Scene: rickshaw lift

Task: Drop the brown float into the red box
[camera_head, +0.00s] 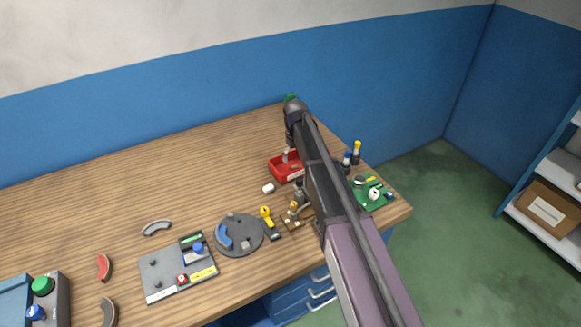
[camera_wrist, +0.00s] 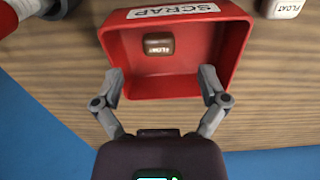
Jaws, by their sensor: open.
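The red box (camera_wrist: 225,50), labelled SCRAP, fills the upper middle of the wrist view. The brown float (camera_wrist: 158,44), marked FLOAT, lies inside it on the floor of the box, apart from my fingers. My gripper (camera_wrist: 163,83) is open and empty, with its fingertips at the near edge of the box, one towards each side. In the head view the red box (camera_head: 281,171) stands on the bench, partly hidden by my arm. The brown float cannot be made out clearly there.
A white float (camera_wrist: 284,7) lies on the wood beside the box; it also shows in the head view (camera_head: 268,188). A grey disc (camera_head: 240,246), a grey panel (camera_head: 165,278), a yellow-handled tool (camera_head: 266,214) and a green board (camera_head: 377,199) are nearby. The bench's back left is clear.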

